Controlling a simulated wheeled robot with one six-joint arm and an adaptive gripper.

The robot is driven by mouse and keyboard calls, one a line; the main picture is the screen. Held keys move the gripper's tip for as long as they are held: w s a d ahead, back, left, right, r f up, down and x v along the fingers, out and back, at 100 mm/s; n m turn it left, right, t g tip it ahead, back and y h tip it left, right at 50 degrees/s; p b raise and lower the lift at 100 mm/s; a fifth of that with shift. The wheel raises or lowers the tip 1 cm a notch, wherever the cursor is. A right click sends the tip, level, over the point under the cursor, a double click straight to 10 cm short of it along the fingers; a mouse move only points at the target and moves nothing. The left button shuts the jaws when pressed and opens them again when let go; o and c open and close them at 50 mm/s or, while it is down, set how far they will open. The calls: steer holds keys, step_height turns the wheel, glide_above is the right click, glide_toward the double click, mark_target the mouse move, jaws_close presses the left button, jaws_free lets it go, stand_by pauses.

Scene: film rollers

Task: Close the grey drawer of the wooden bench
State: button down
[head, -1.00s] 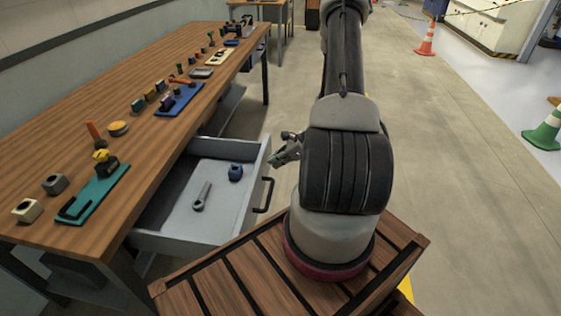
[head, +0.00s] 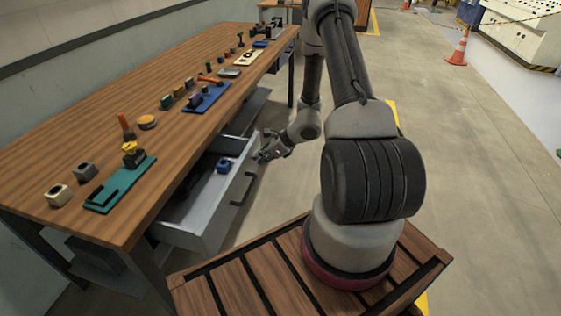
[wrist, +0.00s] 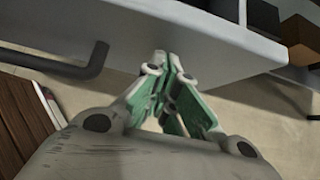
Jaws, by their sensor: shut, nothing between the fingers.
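The grey drawer (head: 222,215) of the wooden bench (head: 140,217) stands partly open. A blue object (head: 224,165) lies inside it, near the far end. Its dark bar handle (head: 243,191) is on the front face. My gripper (head: 260,156) is shut and empty at the far end of the drawer front, beyond the handle. In the wrist view the closed fingertips (wrist: 170,66) are at the lower edge of the grey drawer front (wrist: 150,30), touching it or very close. The handle (wrist: 75,66) shows to the left of them.
The bench top carries a green tray (head: 120,185), a blue tray (head: 206,98) and several small blocks and tools. An orange-white cone (head: 458,48) stands far off to the right. The concrete floor (head: 400,75) right of the bench is mostly clear.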

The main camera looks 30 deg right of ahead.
steer(key=w+a, duration=1.3)
steer(key=shift+w, duration=0.1)
steer(key=shift+w+a, duration=0.1)
steer(key=shift+a, duration=0.1)
steer(key=shift+w+r, duration=0.1)
steer(key=shift+r, duration=0.05)
